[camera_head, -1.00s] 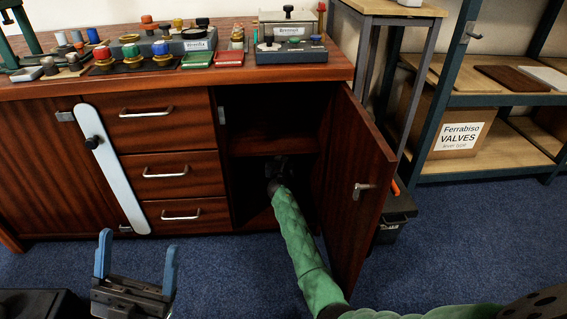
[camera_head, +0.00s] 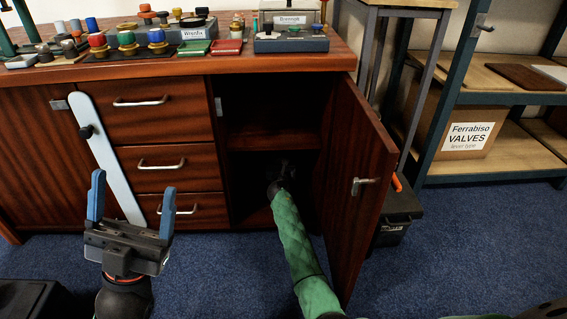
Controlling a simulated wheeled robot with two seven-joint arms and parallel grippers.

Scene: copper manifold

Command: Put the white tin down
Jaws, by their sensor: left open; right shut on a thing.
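My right gripper (camera_head: 285,170) is deep inside the open, dark cabinet compartment (camera_head: 265,110), below its inner shelf. My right arm in its green sleeve reaches in from the bottom of the view. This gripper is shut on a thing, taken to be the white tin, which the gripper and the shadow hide. I cannot tell whether it touches the compartment floor. My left gripper (camera_head: 132,184) is open and empty, its blue fingers pointing up in front of the cabinet's left side.
The cabinet door (camera_head: 357,185) stands open just right of my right arm. Drawers (camera_head: 163,155) are left of the compartment. Valves and small boxes crowd the cabinet top (camera_head: 180,66). A black case (camera_head: 397,218) stands behind the door, and a shelf rack is at the right.

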